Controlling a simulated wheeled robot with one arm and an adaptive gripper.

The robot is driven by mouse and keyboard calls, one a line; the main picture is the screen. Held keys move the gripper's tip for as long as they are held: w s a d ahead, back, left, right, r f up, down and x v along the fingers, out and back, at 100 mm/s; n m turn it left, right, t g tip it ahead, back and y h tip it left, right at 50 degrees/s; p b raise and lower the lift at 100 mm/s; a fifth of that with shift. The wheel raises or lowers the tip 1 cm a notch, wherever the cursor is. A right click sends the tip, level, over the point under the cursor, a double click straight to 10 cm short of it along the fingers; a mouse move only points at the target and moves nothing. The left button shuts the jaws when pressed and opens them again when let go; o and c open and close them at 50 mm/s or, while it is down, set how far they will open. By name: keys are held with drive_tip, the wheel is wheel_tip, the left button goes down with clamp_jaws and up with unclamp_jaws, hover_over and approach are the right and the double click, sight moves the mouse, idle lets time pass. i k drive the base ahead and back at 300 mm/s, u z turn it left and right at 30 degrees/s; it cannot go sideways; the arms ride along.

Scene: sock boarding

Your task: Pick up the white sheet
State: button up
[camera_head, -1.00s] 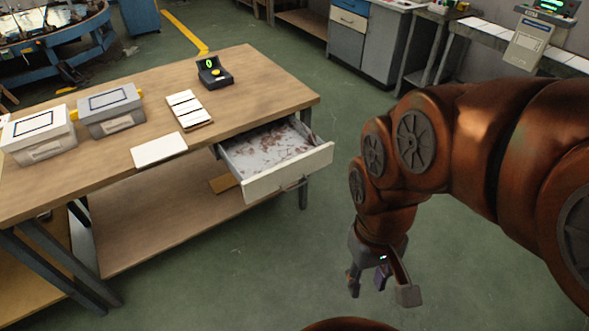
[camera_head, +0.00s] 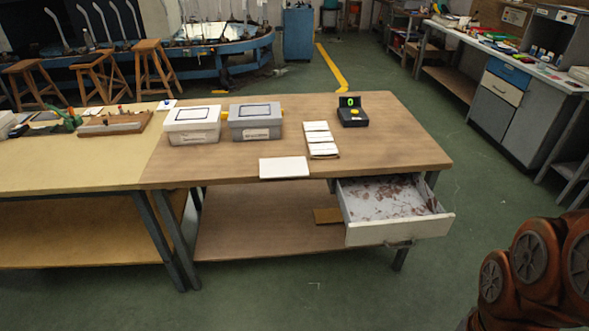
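The white sheet (camera_head: 284,167) lies flat on the wooden table near its front edge. It is left of the open drawer and in front of the gap between the grey box and the white card stack. Nothing covers it. My gripper is out of view; only part of my arm shows at the lower right corner, well away from the sheet.
The wooden table (camera_head: 392,148) also bears a white box (camera_head: 193,138), a grey box (camera_head: 256,134), a stack of white cards (camera_head: 320,139) and a black device with a green display (camera_head: 352,118). An open drawer (camera_head: 400,232) juts out at the front right. Green floor is clear in front.

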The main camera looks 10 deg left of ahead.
sight(292, 167)
drive_tip(key=u, duration=2.4)
drive_tip(key=i, duration=2.1)
drive_tip(key=z, duration=2.2)
